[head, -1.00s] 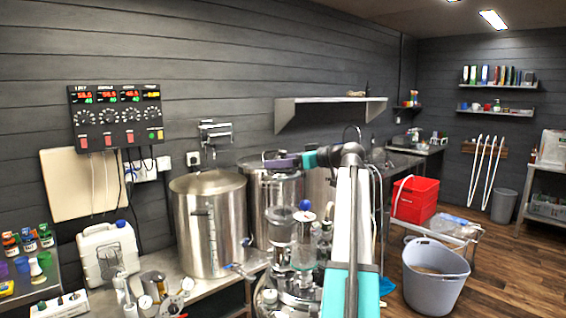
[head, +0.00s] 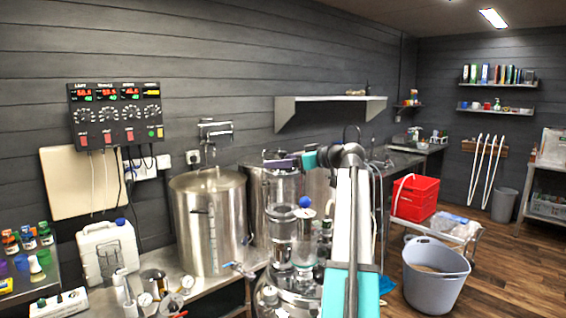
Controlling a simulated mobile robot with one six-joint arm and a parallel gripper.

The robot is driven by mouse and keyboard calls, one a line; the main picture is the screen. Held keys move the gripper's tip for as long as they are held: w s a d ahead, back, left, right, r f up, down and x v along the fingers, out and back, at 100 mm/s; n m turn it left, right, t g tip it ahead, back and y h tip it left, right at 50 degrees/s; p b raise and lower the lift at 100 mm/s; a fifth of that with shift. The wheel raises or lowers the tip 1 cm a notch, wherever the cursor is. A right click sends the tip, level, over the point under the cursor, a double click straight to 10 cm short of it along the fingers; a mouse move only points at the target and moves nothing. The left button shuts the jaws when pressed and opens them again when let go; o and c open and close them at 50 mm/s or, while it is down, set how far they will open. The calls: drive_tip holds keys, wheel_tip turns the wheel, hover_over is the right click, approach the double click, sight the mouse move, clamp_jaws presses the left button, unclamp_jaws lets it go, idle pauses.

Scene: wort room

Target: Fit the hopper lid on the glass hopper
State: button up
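My gripper (head: 283,187) is at the end of my arm, below a purple part and in front of the steel kettles. It is small and dim against the steel, so I cannot tell its fingers or whether it holds anything. Below it stands a clear glass vessel (head: 281,228), which looks like the glass hopper, on the steel equipment. A pale disc with a blue ball knob (head: 305,202) sits just right of it, on or over another clear cylinder. I cannot make out the hopper lid for certain, nor whether anything touches the hopper's rim.
Steel kettles (head: 208,228) stand behind and left of the glassware. A white jug (head: 107,252) and gauges are on the bench at left. A wall shelf (head: 330,108) is above. A grey tub (head: 436,277) and red crate (head: 415,197) are at right.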

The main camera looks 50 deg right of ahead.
drive_tip(key=shift+f, duration=0.15)
drive_tip(key=o, duration=1)
drive_tip(key=shift+c, duration=0.2)
drive_tip(key=shift+s, duration=0.1)
drive_tip(key=b+v, duration=0.1)
drive_tip(key=v, duration=0.9)
drive_tip(key=shift+s+b, duration=0.35)
drive_tip(key=shift+s, duration=0.05)
drive_tip(key=shift+d, duration=0.1)
idle(0.9)
